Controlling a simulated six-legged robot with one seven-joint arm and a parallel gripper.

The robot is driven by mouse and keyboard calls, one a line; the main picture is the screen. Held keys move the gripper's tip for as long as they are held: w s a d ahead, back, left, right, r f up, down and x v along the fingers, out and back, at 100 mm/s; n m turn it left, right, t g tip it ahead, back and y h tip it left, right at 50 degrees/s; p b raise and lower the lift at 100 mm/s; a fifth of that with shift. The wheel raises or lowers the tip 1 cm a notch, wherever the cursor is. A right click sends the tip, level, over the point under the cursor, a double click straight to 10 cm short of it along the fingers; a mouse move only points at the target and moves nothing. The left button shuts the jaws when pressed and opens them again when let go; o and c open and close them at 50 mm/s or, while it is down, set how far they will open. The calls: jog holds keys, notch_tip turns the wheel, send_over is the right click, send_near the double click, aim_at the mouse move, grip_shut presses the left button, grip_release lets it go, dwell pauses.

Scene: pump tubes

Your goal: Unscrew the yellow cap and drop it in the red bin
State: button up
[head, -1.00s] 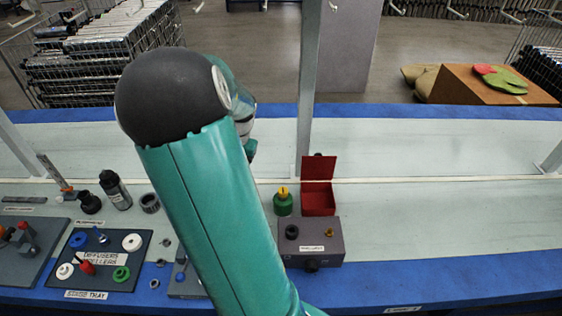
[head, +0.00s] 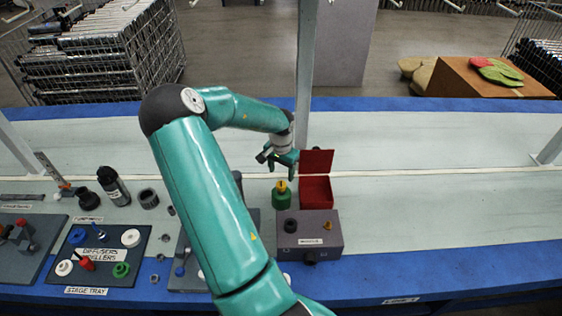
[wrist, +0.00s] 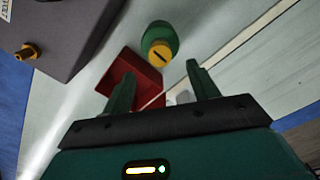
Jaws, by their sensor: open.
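The yellow cap (head: 281,186) sits on top of a green bottle (head: 281,200), which stands upright on the bench left of the red bin (head: 316,192). In the wrist view the yellow cap (wrist: 159,53) has a dark slot across its top, and the green bottle (wrist: 163,36) shows around it. The red bin (wrist: 122,78) is partly hidden behind a finger there. My gripper (head: 283,163) is open and empty, above and slightly behind the bottle. In the wrist view its fingers (wrist: 162,90) are apart, with the cap beyond their tips.
A grey module box (head: 308,235) with a brass fitting stands just in front of the bin. A grey post (head: 307,80) rises behind the bin. A stage tray (head: 98,255) with several coloured parts lies at left. The bench at right is clear.

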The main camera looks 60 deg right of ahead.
aim_at(281, 184)
notch_tip(281, 184, down, 8)
jog(key=shift+r, duration=0.2)
jog(key=shift+c, duration=0.5)
jog(key=c, duration=1.1)
jog(key=shift+o, duration=0.2)
jog(key=shift+w+n, duration=0.1)
jog(key=shift+n, duration=1.7)
jog(key=shift+n, duration=1.7)
